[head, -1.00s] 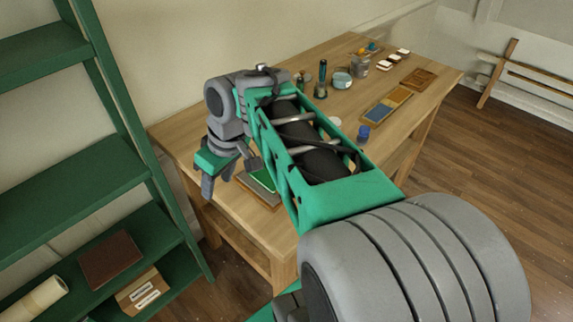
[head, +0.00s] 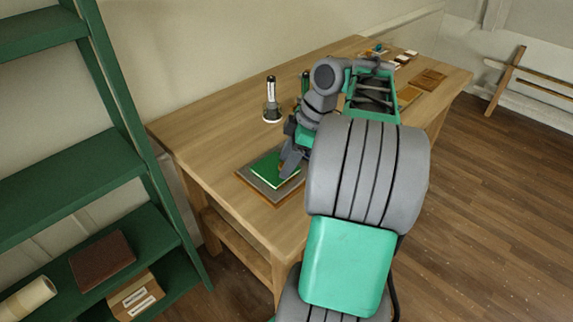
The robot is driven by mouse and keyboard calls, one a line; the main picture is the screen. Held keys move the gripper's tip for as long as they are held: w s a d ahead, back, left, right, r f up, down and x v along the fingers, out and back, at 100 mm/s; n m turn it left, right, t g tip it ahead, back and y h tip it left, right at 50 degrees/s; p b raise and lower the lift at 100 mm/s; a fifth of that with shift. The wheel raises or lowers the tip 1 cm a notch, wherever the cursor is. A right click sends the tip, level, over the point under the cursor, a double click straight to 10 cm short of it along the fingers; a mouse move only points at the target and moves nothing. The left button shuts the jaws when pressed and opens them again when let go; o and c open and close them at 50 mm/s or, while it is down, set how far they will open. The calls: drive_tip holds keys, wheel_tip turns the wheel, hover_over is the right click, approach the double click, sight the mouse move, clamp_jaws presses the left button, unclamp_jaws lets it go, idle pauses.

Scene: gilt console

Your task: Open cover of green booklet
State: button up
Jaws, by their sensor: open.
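The green booklet (head: 268,169) lies flat on a grey, wood-edged board (head: 258,187) near the table's left front edge. Its cover looks closed. My gripper (head: 287,172) points down at the right part of the booklet, with its fingers over it. The fingers overlap in this view, and I cannot tell whether they touch the cover. My gripper and arm hide the booklet's right side.
A glass bottle with a dark base (head: 271,104) stands behind the booklet. Trays (head: 430,79) lie at the far right. A green shelf unit (head: 75,185) stands close on the left.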

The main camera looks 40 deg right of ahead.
clamp_jaws()
idle(0.5)
idle(0.9)
